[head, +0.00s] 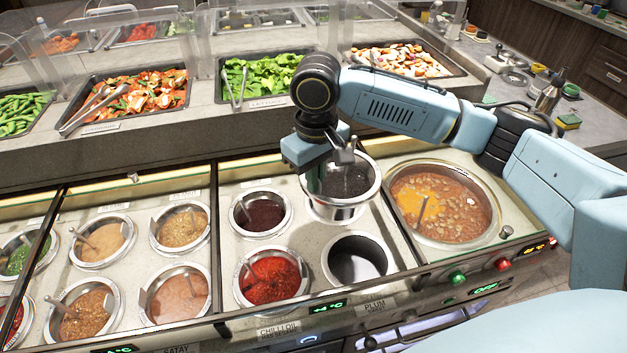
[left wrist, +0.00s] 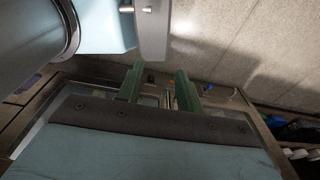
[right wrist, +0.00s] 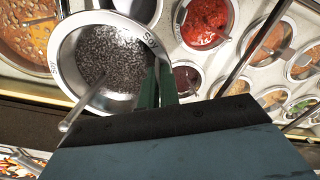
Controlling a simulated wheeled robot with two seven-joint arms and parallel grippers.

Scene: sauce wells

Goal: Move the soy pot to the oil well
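The steel soy pot (head: 340,207) holds dark sauce and a ladle, and hangs raised over the back of the right-hand well panel. SOY is printed on its rim in the right wrist view (right wrist: 62,72). My right gripper (right wrist: 156,85) is shut on that rim; in the head view the gripper (head: 338,152) is partly hidden by its own wrist. An empty round well (head: 358,262) lies in front of the pot, near the PLUM label. A red sauce pot (head: 270,278) sits left of it, behind the CHILLI OIL label. My left gripper (left wrist: 160,88) is open and empty.
A dark sauce pot (head: 262,213) stands close left of the soy pot. A large bean stew pot (head: 440,205) is on the right. Several other sauce pots fill the left panel. Food trays (head: 262,78) line the raised shelf behind.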

